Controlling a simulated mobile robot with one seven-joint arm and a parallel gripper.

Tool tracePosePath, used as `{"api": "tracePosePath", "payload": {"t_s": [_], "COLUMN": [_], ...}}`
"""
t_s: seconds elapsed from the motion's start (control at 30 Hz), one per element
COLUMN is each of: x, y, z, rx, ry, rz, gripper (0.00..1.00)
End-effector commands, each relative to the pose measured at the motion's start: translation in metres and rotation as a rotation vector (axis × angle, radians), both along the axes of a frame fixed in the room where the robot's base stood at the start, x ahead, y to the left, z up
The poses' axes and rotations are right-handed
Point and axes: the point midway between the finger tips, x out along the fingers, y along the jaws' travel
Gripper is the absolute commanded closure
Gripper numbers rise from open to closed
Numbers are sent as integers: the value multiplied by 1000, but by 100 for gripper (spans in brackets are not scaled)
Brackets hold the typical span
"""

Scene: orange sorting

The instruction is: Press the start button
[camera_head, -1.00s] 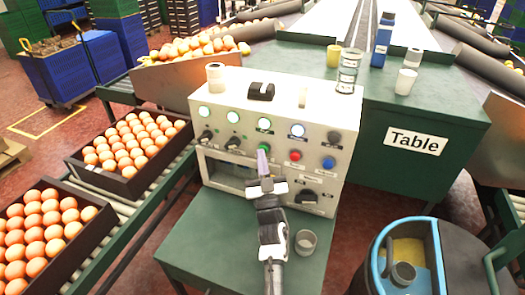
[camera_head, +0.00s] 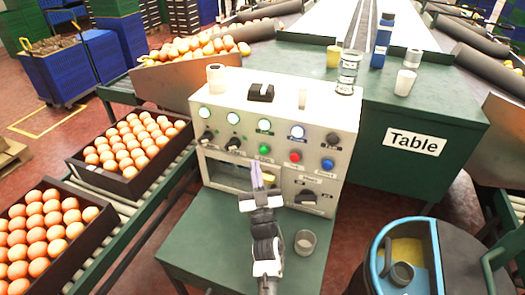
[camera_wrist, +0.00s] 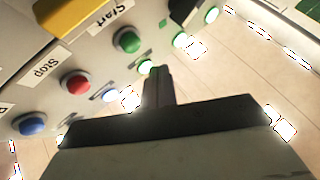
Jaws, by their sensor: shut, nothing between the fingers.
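The control box (camera_head: 225,97) stands on a green table. The green start button (camera_head: 264,149) is on its front, left of the red button (camera_head: 295,156) and blue button (camera_head: 328,164). In the wrist view the green button (camera_wrist: 128,40) sits by a "Start" label (camera_wrist: 112,16), and the red button (camera_wrist: 75,83) by a "Stop" label (camera_wrist: 47,65). My gripper (camera_head: 257,172) is shut and empty. Its tips appear just below the green button in the head view, apart from it. The gap to the panel is hard to judge.
A row of lit lamps (camera_head: 233,118) runs above the buttons. A grey cup (camera_head: 305,242) stands on the green table (camera_head: 190,250) right of my arm. A blue-rimmed bin (camera_head: 377,275) stands at right.

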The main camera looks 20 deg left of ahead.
Motion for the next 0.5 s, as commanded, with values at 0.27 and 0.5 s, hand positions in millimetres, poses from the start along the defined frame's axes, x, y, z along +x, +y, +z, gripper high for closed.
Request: {"api": "tracePosePath", "payload": {"t_s": [0.27, 0.5], "x": [-22, -23], "y": [1, 1], "z": [0, 0], "rx": [0, -1], "ry": [0, 0], "rz": [1, 1], "gripper": [100, 100]}}
